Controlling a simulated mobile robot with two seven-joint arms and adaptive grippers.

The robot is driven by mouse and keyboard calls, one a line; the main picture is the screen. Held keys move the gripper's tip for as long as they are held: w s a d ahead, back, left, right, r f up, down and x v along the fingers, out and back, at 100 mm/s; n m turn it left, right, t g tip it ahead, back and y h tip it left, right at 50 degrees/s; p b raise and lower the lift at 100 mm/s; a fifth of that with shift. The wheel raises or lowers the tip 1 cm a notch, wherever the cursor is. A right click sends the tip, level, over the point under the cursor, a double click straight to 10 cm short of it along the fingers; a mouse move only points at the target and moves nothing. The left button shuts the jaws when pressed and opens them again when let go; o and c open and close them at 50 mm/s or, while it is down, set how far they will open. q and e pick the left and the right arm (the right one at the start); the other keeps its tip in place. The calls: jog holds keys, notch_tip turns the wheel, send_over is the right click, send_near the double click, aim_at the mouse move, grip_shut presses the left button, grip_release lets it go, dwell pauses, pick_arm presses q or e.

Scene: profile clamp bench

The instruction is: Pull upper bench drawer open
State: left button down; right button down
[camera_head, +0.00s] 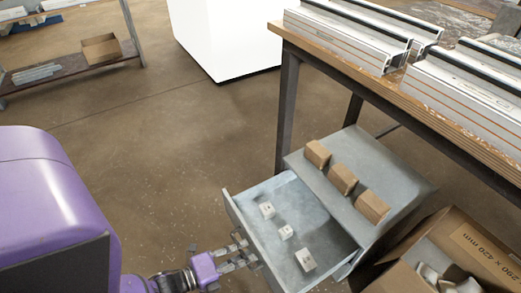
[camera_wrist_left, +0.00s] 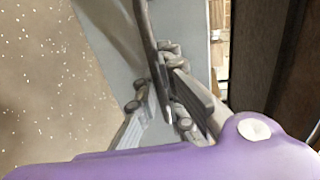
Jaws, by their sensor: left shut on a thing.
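The upper bench drawer (camera_head: 312,215) is a grey metal drawer, pulled well out of its grey cabinet (camera_head: 390,180) beside the bench. Several small white parts, such as this block (camera_head: 305,259), lie inside it. My left gripper (camera_head: 246,251) is at the drawer's outer front and shut on it. In the left wrist view the fingers (camera_wrist_left: 166,108) close around a grey upright part of the front; whether this is a handle or the panel edge I cannot tell. The fingers cover the grip point in the head view. My right gripper is not in view.
Brown blocks (camera_head: 342,179) sit on the cabinet top. An open cardboard box (camera_head: 473,243) stands at the right of the cabinet. The wooden bench (camera_head: 335,61) carries metal profiles (camera_head: 345,36). The floor left of the drawer is clear, with a white cabinet (camera_head: 220,35) behind.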

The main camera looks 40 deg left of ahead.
pick_arm(q)
jog(key=shift+f+v, duration=0.2)
jog(key=shift+v, duration=0.7)
jog(key=shift+f+v, duration=0.2)
jog(key=shift+v, duration=0.7)
jog(key=shift+s, duration=0.1)
jog(key=c, duration=2.1)
grip_release()
jog(key=v, duration=1.2)
